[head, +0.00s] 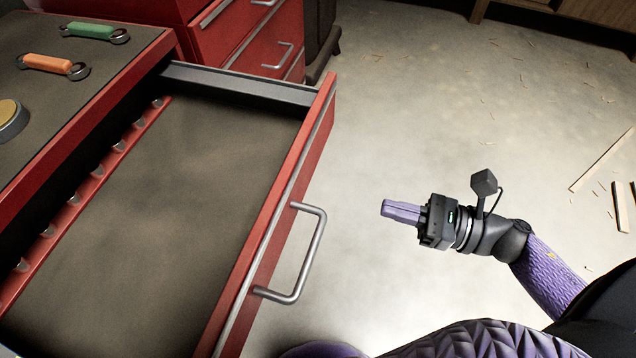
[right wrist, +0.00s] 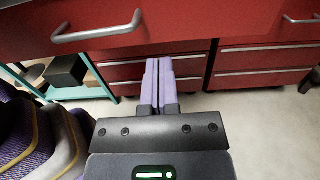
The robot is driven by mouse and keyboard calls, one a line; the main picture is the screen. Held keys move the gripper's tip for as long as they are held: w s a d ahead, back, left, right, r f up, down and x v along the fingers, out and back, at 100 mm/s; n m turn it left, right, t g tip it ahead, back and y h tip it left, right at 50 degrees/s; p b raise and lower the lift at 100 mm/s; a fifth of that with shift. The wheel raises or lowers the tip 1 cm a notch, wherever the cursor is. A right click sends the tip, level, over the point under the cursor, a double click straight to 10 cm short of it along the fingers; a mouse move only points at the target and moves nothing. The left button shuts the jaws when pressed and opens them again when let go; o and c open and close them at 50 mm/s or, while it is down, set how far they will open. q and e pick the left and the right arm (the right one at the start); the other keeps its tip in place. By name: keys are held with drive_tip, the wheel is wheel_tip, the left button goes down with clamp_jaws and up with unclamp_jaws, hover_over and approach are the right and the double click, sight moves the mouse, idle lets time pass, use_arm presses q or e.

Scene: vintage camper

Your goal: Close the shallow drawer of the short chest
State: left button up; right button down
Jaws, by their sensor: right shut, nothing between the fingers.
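The shallow drawer (head: 175,210) of the short red chest (head: 75,130) stands pulled out in the head view. Its inside is bare, with a red rail of several round studs along the chest side. Its red front carries a silver bar handle (head: 308,255), which also shows in the right wrist view (right wrist: 97,30). My right gripper (head: 385,209) is shut and empty, to the right of the drawer front and apart from it, pointing toward it. In the right wrist view its purple fingers (right wrist: 158,65) are together, below the drawer front. My left gripper is not in view.
Green (head: 95,32) and orange (head: 55,65) handled tools and a round tin (head: 10,118) lie on the chest top. Another red drawer unit (head: 255,45) stands behind the open drawer. Wood strips (head: 605,160) lie on the floor at right. The floor between my right gripper and the drawer is clear.

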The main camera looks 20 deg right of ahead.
sight(299, 184)
drive_tip(key=b+x, duration=0.1)
drive_tip(key=x, duration=1.1)
drive_tip(key=shift+w+a+b, duration=0.15)
drive_tip(key=shift+a+b, duration=0.05)
drive_tip(key=shift+b, duration=0.15)
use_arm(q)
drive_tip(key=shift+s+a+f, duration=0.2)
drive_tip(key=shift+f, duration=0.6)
use_arm(e)
drive_tip(key=shift+w+a, duration=0.1)
